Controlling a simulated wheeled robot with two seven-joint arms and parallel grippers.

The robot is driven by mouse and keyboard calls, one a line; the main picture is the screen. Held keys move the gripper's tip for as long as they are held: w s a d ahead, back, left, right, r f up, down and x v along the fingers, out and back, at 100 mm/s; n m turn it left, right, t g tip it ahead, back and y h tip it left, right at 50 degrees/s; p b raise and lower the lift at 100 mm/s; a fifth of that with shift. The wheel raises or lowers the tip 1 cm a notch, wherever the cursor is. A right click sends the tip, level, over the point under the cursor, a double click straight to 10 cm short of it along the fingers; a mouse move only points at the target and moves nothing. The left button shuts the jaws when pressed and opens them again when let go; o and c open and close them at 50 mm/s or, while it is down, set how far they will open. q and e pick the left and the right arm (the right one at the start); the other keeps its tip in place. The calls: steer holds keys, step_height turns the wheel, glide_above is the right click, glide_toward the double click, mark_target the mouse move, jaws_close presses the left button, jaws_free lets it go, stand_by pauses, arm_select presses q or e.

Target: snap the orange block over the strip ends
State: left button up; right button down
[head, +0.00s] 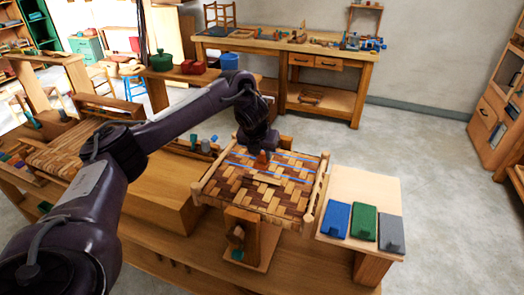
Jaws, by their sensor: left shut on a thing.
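The woven bark seat (245,196) sits in a wooden frame on the bench, with light and dark strips crossing. Blue lines run across its far half. My left gripper (262,153) is over the far middle of the seat, pointing down. It is shut on the small orange block (262,160), which is at or just above the weave; I cannot tell if they touch. The strip ends under the block are too small to make out. My right gripper is not in view.
A pale board (365,190) right of the seat carries a blue block (335,219), a green block (364,222) and a grey block (391,234). A wooden stand (241,238) is at the seat's near side. A workbench (330,90) stands behind, across open floor.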

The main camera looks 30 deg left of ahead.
mark_target(261, 155)
arm_select(q)
step_height(261, 155, down, 3)
steer(key=shift+f+b, duration=0.2)
steer(key=shift+b, duration=0.85)
step_height(261, 155, down, 2)
steer(key=shift+b, duration=0.55)
steer(key=shift+f, duration=0.4)
steer(key=shift+w+r, duration=0.15)
steer(key=shift+w, duration=0.05)
steer(key=shift+f, duration=0.2)
steer(key=shift+s+f, duration=0.1)
steer(key=shift+f, duration=0.15)
stand_by(1.1)
steer(key=o, duration=1.5)
